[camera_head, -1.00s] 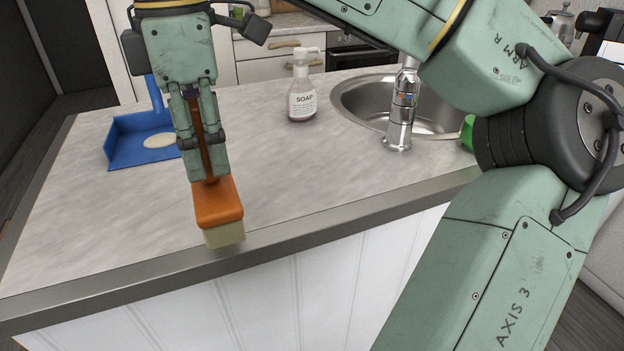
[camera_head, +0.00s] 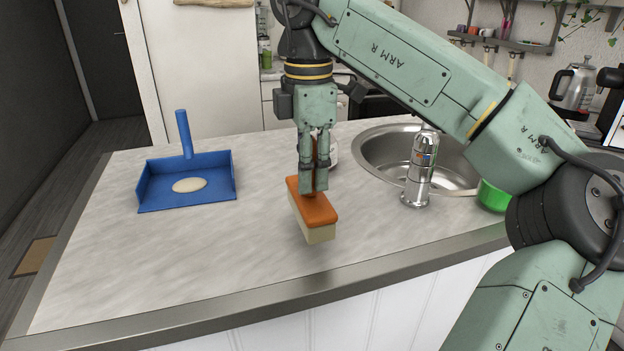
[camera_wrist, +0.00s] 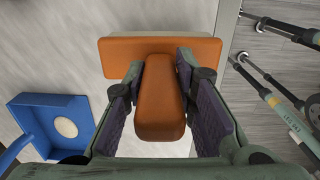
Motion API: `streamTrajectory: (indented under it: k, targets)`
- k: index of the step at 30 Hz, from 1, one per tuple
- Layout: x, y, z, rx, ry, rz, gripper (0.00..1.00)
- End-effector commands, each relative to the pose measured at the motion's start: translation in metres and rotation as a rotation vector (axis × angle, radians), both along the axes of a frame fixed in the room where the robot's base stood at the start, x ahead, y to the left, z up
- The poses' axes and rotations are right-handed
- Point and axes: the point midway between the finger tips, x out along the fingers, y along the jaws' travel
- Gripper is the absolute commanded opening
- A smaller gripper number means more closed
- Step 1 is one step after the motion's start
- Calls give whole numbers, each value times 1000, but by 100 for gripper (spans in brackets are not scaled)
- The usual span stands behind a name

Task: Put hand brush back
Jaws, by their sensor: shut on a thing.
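The hand brush (camera_head: 314,209) has an orange body and pale cream bristles pointing down. My gripper (camera_head: 314,188) is shut on its upright orange handle and holds it over the countertop (camera_head: 200,255); I cannot tell for sure whether the bristles touch the surface. In the wrist view the brush's handle (camera_wrist: 160,100) sits between both finger pads of my gripper (camera_wrist: 165,112). A blue dustpan (camera_head: 150,190) lies on the counter to the left, handle up, with a pale round patch (camera_head: 189,185) in it.
The sink (camera_head: 380,150) and its chrome faucet (camera_head: 420,168) are to the right of the brush, with a green item (camera_head: 494,196) beside them. A mostly hidden white bottle (camera_head: 332,150) stands behind my gripper. The counter between dustpan and brush is clear.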

Motion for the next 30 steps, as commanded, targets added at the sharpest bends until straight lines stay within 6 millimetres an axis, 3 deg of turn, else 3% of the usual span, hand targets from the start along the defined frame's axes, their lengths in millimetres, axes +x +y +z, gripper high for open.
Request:
streamTrajectory:
  k: [2, 9, 20, 21, 30]
  targets:
    - [7, -6, -3, 2, 5, -1, 2]
    - [6, -5, -34, 1, 3, 0, 2]
    - [6, -5, -40, 1, 1, -2, 2]
    - [6, -5, -40, 1, 1, -2, 25]
    - [6, -4, -39, 1, 1, -1, 45]
